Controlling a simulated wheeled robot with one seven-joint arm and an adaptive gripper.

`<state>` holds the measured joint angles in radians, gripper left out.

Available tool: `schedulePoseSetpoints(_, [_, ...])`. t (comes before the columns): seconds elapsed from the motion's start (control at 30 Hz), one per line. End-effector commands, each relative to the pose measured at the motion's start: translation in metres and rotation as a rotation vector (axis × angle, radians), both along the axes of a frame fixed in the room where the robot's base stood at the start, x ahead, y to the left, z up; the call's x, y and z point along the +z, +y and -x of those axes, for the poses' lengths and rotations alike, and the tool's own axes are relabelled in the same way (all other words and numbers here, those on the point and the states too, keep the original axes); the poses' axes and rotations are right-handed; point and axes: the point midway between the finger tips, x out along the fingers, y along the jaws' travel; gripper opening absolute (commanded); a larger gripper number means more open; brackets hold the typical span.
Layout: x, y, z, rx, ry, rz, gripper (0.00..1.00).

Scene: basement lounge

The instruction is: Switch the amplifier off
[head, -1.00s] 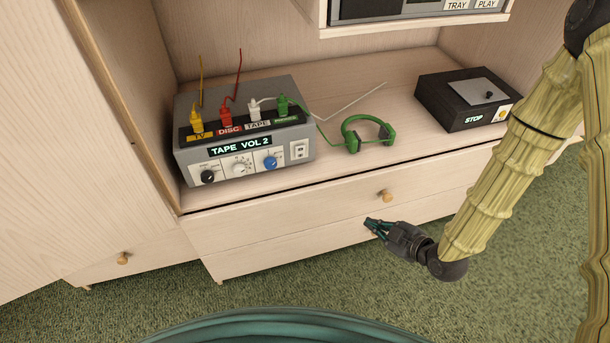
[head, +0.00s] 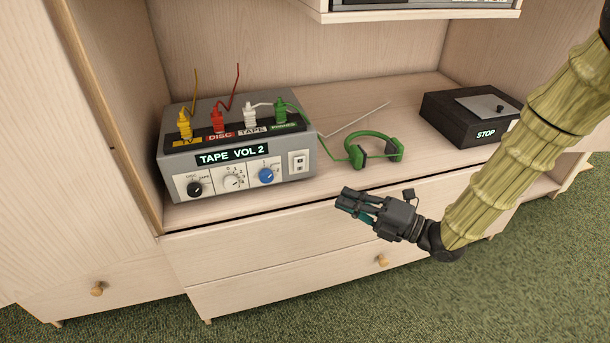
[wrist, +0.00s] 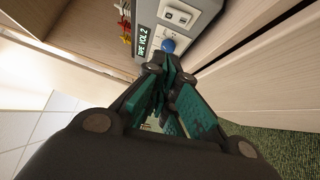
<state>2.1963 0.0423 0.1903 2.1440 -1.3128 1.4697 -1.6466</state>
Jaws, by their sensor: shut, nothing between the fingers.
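The grey amplifier (head: 238,141) stands on the cabinet shelf at left, its display reading "TAPE VOL 2". Its front has a black knob (head: 195,188), a white knob (head: 232,182), a blue knob (head: 266,176) and a white rocker switch (head: 299,162) at the right end. My gripper (head: 345,199) is shut and empty, in front of the shelf edge, right of and apart from the amplifier. In the wrist view my gripper (wrist: 167,66) points toward the amplifier front, where the rocker switch (wrist: 178,15) and blue knob (wrist: 168,46) show beyond the fingertips.
Yellow, red, white and green plugs stand in the amplifier's top. Green headphones (head: 374,150) lie on the shelf to its right. A black deck (head: 470,118) marked "STOP" stands further right. Drawers (head: 260,255) with wooden knobs lie below, above green carpet (head: 400,310).

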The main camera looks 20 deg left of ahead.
Motion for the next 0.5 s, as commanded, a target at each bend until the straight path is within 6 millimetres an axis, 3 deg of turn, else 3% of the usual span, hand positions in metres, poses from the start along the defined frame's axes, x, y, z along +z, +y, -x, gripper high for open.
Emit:
schedulePoseSetpoints(0.27, [0.0,0.004,-0.001,-0.001,0.002,0.001,0.0])
schedulePoseSetpoints(0.5, [0.001,0.035,-0.006,0.001,0.003,0.001,0.0])
